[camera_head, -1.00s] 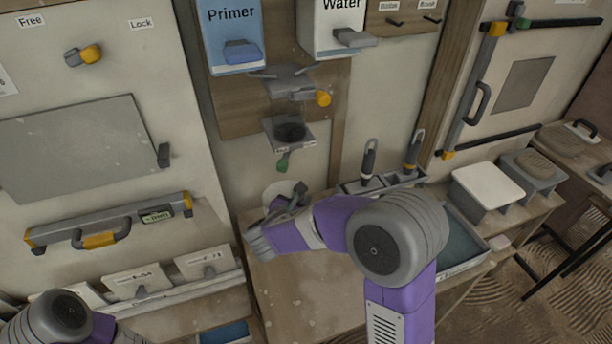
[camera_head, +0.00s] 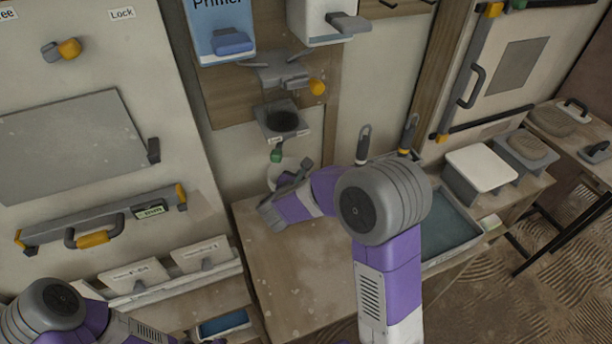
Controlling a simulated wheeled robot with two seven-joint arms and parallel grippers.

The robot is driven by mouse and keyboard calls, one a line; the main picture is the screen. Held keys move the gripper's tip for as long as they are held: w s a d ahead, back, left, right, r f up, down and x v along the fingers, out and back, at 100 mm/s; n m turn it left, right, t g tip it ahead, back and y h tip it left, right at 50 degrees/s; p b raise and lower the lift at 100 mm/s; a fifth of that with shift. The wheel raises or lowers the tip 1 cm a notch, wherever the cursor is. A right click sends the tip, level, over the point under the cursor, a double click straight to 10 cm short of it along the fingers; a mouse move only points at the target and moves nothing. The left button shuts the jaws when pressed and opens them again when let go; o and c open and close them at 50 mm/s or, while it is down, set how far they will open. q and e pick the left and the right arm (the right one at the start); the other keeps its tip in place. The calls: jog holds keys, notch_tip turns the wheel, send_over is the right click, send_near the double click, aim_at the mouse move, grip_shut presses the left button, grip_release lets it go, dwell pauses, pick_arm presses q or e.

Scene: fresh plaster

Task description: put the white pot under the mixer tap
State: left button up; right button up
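The white pot (camera_head: 281,171) stands or is held at the back of the worktop, close to the wall. It is partly hidden by my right gripper. The mixer (camera_head: 283,121) is a grey unit with a dark round bowl; its green tap (camera_head: 276,153) hangs just above the pot in the picture. Whether the pot is exactly under the tap I cannot tell. My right gripper (camera_head: 294,180) is at the pot's near side, its fingers overlapping the pot; whether they grip it is unclear. My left arm shows at the lower left, its gripper out of view.
A blue Primer dispenser (camera_head: 220,30) and a white dispenser (camera_head: 325,20) hang above the mixer. A grey valve with an orange knob (camera_head: 317,87) lies between. A blue tray (camera_head: 445,230) stands right of my arm. The worktop's front (camera_head: 300,285) is clear.

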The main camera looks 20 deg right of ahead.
jog(key=shift+o, duration=1.3)
jog(key=shift+a+r, duration=0.1)
jog(key=p+v, duration=0.1)
jog(key=v, duration=1.1)
jog(key=shift+p, duration=0.35)
